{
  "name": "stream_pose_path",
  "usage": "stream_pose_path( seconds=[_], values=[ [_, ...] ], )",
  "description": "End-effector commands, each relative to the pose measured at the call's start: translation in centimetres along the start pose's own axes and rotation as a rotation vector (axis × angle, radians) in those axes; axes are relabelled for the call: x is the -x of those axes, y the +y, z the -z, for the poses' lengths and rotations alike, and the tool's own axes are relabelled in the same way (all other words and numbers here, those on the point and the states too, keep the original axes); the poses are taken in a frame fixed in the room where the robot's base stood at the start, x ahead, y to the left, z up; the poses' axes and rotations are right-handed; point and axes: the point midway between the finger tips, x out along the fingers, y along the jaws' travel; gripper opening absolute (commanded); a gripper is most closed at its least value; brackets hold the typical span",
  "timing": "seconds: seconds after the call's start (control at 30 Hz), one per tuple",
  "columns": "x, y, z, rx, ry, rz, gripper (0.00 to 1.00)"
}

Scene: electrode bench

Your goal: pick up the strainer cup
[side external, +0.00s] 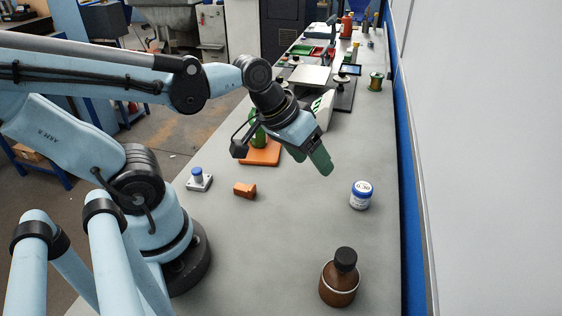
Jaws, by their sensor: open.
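I cannot make out a strainer cup for certain in the side external view. My gripper (320,160) has green fingers and hangs above the middle of the bench, pointing down and to the right. It is open, with nothing visible held in it. A green upright item (259,137) on an orange base (260,154) is partly hidden behind my gripper.
A brown bottle with a black cap (340,279) stands at the near right. An orange block (245,190) and a small grey base with a blue knob (199,179) lie left. The near middle bench (270,250) is clear.

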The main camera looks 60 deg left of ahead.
Motion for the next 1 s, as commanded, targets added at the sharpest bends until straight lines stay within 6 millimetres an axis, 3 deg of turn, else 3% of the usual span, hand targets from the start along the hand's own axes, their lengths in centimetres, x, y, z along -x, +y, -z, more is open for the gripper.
stream_pose_path(
  seconds=[0.2, 0.5, 0.8, 1.0],
  values=[
    [-2.1, 4.0, -1.6, 0.410, -0.284, -0.152, 0.64],
    [-3.2, 9.2, -3.8, 0.863, -0.764, -0.261, 0.64],
    [-2.8, 11.6, -5.8, 1.100, -1.236, -0.233, 0.64],
    [-2.5, 11.8, -6.6, 1.134, -1.374, -0.199, 0.64]
  ],
)
